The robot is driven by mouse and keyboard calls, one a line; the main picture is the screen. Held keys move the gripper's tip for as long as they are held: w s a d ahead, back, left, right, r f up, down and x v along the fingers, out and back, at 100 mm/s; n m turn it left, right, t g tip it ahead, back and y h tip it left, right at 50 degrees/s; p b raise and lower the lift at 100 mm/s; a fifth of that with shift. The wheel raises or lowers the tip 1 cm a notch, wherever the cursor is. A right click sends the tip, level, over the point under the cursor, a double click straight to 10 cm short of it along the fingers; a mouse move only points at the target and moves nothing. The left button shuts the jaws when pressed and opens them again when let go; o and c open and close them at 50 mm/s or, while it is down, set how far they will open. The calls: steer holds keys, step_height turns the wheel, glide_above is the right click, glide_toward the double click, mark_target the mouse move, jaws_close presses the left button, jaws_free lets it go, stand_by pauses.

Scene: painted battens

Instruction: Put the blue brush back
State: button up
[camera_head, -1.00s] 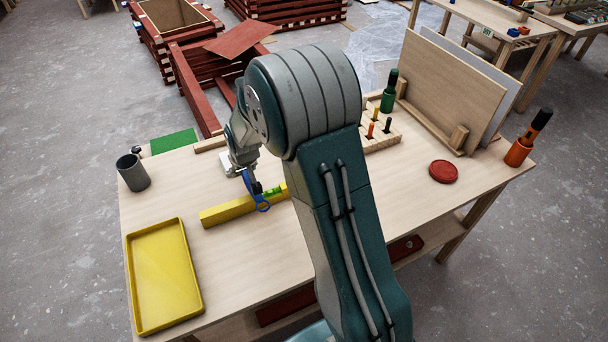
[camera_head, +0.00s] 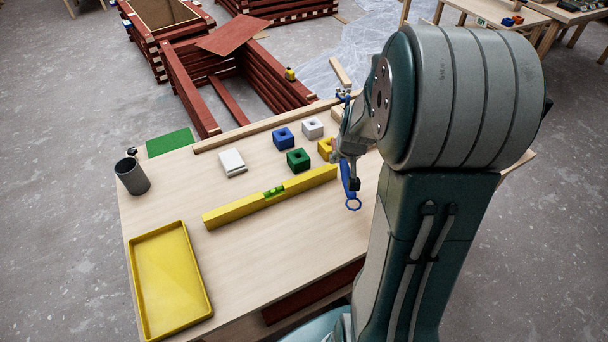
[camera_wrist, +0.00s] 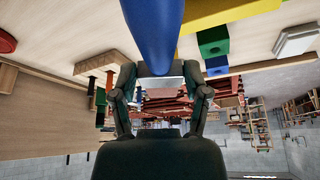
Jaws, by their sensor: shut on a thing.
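The blue brush (camera_head: 347,179) is in my gripper (camera_head: 350,168), held above the table just right of the yellow spirit level's end. Its handle ends in a ring that hangs lowest. In the wrist view, the blue handle (camera_wrist: 152,35) runs up out of my gripper (camera_wrist: 160,82), whose fingers are closed about it. The brush's bristle end cannot be made out. A blue block with a square hole (camera_head: 284,138) stands on the table, left of my gripper. White (camera_head: 312,128), green (camera_head: 299,160) and yellow (camera_head: 325,149) holed blocks stand close by it.
The yellow spirit level (camera_head: 235,209) lies across the table, with a white flat piece (camera_head: 232,163) behind it. A yellow tray (camera_head: 202,292) and grey cup (camera_head: 132,177) are at left. The wrist view shows a red disc (camera_wrist: 6,42) and wooden board (camera_wrist: 35,125).

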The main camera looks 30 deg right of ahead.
steer(key=shift+s+d, duration=0.1)
steer(key=shift+d, duration=0.1)
steer(key=shift+w+d+f, duration=0.15)
steer(key=shift+w+f, duration=0.05)
steer(key=shift+w, duration=0.1)
steer(key=w+d+f, duration=0.2)
steer(key=d, duration=0.1)
steer(key=w+d+f, duration=0.5)
steer(key=f, duration=0.1)
steer(key=shift+w+d, duration=0.15)
steer(key=shift+d, duration=0.25)
steer(key=shift+w+d+f, duration=0.15)
steer(key=shift+w+f, duration=0.15)
steer(key=shift+f, duration=0.15)
step_height(320, 180, down, 3)
steer(key=shift+w+d+f, duration=0.1)
steer(key=shift+w+d, duration=0.05)
steer(key=shift+d+f, duration=0.15)
steer(key=o, duration=1.3)
steer(key=shift+f, duration=0.1)
